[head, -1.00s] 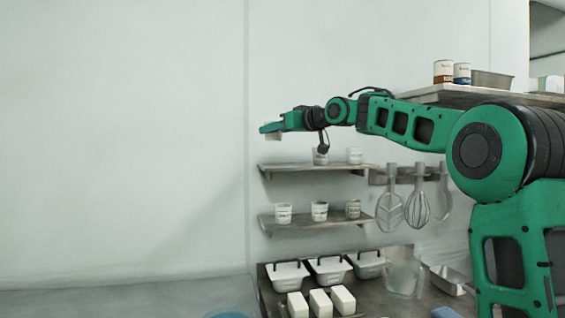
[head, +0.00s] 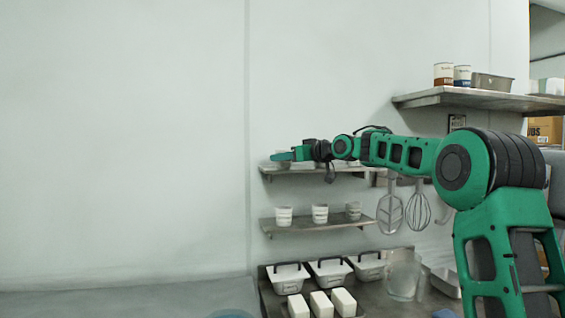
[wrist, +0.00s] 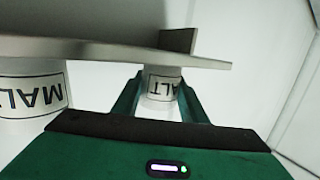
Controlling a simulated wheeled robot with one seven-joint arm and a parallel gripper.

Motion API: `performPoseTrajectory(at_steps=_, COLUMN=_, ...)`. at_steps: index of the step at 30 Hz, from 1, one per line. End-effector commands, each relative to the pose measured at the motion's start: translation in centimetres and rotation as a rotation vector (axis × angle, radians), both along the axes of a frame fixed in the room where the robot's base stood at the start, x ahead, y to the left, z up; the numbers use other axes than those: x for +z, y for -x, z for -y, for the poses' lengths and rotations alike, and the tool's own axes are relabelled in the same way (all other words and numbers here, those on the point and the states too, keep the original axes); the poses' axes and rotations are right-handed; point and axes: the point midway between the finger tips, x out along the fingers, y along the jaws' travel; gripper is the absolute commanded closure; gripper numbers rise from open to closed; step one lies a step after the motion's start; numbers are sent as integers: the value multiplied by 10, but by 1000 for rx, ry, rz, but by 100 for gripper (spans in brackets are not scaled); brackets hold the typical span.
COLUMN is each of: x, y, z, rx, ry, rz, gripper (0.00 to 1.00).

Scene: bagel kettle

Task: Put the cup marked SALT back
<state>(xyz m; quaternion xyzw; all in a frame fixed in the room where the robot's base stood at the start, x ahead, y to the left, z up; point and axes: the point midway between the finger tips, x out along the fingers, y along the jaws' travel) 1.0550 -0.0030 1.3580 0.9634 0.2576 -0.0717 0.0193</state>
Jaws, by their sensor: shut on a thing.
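My gripper (head: 279,156) is at the left end of the top wall shelf (head: 300,171), level with the space just above it. In the wrist view my gripper (wrist: 158,98) is shut on a white cup (wrist: 160,99). Its label shows upside down and partly hidden, with letters that look like ALT; the first letter is not clear. The shelf edge (wrist: 120,50) covers the base of the cup, and I cannot tell whether they touch. A second white cup marked MALT (wrist: 32,95) stands on the shelf beside it.
The lower shelf (head: 300,226) holds several white cups (head: 320,213). Whisks (head: 418,210) hang to the right. A high shelf (head: 460,98) at right carries cans. The wall at left is clear.

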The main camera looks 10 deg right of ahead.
Motion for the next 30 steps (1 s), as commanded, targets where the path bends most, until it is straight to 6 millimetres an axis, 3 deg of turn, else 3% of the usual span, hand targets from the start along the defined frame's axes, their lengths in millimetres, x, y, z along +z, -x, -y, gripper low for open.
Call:
performPoseTrajectory(at_steps=6, x=-1, y=0, z=0, rx=0, ry=0, rz=0, gripper=83)
performPoseTrajectory(at_steps=7, x=-1, y=0, z=0, rx=0, ry=0, rz=-1, gripper=56)
performPoseTrajectory(at_steps=9, x=-1, y=0, z=0, rx=0, ry=0, rz=0, gripper=43)
performPoseTrajectory(at_steps=20, x=1, y=2, z=2, rx=-1, ry=0, rz=0, gripper=43)
performPoseTrajectory(at_steps=30, x=10, y=49, z=30, rx=-5, ry=1, rz=1, gripper=43)
